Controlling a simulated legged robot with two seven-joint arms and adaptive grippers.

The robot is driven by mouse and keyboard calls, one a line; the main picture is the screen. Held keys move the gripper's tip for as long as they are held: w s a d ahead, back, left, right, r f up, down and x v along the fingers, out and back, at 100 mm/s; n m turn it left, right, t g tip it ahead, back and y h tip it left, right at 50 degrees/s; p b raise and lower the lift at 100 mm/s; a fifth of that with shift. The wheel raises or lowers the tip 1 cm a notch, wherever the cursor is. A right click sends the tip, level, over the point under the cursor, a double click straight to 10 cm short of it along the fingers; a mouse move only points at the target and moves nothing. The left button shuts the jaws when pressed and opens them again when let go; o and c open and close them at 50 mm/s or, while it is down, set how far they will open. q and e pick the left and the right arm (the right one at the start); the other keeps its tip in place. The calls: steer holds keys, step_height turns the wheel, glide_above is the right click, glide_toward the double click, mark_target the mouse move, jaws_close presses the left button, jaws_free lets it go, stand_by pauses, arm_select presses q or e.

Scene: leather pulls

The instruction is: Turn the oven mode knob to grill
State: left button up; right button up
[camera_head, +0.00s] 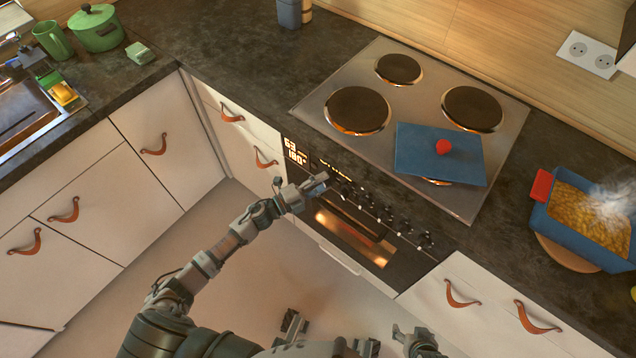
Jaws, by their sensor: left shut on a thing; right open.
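The oven (352,247) is built in below the hob, with a lit window and a black control panel. The knob's pointer and the mode markings cannot be read. My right gripper (410,333) is open and empty at the bottom edge, apart from the oven.
A blue lid (420,165) with a red handle lies on the hob (425,92). A steaming blue dish (570,238) stands on a round board to the right. White drawers with leather pulls (460,294) flank the oven. The floor in front is clear.

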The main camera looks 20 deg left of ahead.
arm_select(q)
steer(key=shift+d+r+m+g+p, duration=0.25)
steer(key=shift+r+m+g+p, duration=0.15)
steer(key=shift+m, duration=0.3)
steer(key=shift+s+f+m+p, duration=0.1)
steer(key=shift+f+m+p, duration=0.05)
steer(key=shift+m+p, duration=0.25)
steer(key=shift+f+m+y, duration=0.2)
steer(key=shift+m+y, duration=0.1)
arm_select(e)
steer(key=shift+s+d+f+g+h, duration=0.1)
steer(key=shift+s+d+f+g, duration=0.15)
steer(key=shift+s+f+g, duration=0.4)
steer(key=shift+s+d+f+g+h, duration=0.1)
steer(key=shift+s+d+f+g, duration=0.15)
steer(key=shift+s+f, duration=0.4)
steer(key=shift+s+d+f+g+h, duration=0.15)
steer(key=shift+s+f+g, duration=0.3)
steer(key=shift+s, duration=0.45)
arm_select(q)
steer(key=shift+d, duration=0.1)
arm_select(e)
steer(key=shift+a+r, duration=0.1)
steer(key=shift+r, duration=0.05)
